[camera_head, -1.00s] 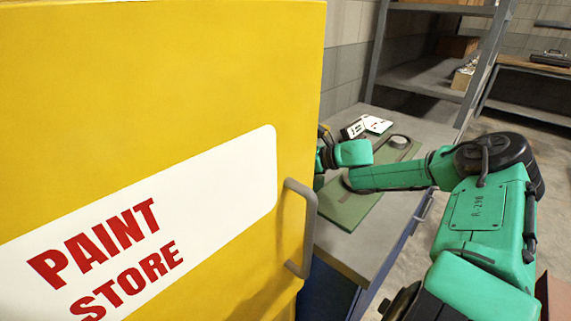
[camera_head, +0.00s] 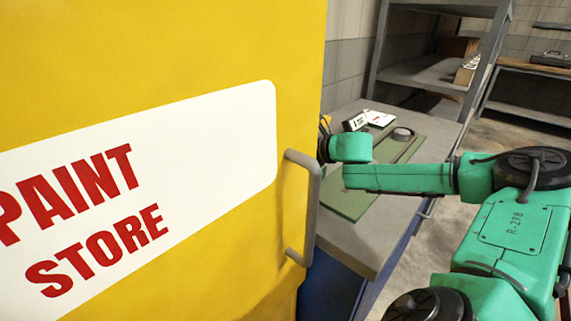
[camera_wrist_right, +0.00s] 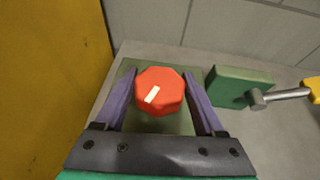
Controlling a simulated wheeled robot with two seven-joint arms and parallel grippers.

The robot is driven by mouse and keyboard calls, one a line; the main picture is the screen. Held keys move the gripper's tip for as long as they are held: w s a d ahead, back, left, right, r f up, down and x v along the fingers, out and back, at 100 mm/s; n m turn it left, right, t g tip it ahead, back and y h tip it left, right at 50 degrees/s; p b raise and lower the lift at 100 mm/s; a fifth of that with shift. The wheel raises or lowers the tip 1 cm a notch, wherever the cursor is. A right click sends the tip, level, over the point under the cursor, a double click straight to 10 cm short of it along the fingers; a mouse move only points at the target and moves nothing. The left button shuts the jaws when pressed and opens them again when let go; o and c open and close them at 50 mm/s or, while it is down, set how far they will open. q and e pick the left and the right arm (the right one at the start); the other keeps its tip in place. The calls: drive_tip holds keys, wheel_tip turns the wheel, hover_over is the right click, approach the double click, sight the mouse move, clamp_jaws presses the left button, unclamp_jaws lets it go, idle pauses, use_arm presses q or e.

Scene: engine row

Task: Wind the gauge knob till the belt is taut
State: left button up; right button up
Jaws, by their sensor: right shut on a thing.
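The gauge knob (camera_wrist_right: 160,91) is a red, many-sided cap with a white mark slanting to its lower left, in the right wrist view. My right gripper (camera_wrist_right: 163,100) has its purple fingers on either side of the knob and is shut on it. In the head view that gripper is hidden behind the yellow cabinet; only my green arm shows. A green board (camera_head: 354,202) lies on the grey bench and bears a round pulley (camera_head: 402,134) with a dark strip, perhaps the belt (camera_head: 408,149). I cannot tell how taut it is. My left gripper is not in view.
The yellow paint store cabinet (camera_head: 220,40), with a grey handle (camera_head: 313,205), blocks much of the head view. A green block (camera_wrist_right: 238,86) and a hammer-like tool (camera_wrist_right: 278,96) are right of the knob.

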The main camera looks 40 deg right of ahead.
drive_tip(key=f+m+h+b, duration=0.1)
drive_tip(key=b, duration=0.1)
drive_tip(key=shift+m+h+b, duration=0.3)
drive_tip(key=shift+h+b, duration=0.1)
drive_tip(key=shift+r+m+h, duration=0.3)
drive_tip(key=shift+m+h, duration=0.2)
drive_tip(key=shift+h, duration=0.1)
drive_tip(key=shift+r+m+h+p, duration=0.3)
drive_tip(key=shift+m+h+p, duration=0.05)
drive_tip(key=shift+m+h, duration=0.4)
use_arm(q)
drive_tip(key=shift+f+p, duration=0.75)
drive_tip(key=shift+p, duration=0.4)
use_arm(e)
drive_tip(key=shift+m+g+h, duration=0.4)
drive_tip(key=shift+m+h, duration=0.75)
drive_tip(key=shift+h, duration=0.2)
drive_tip(key=o, duration=1.3)
drive_tip(key=shift+o, duration=0.2)
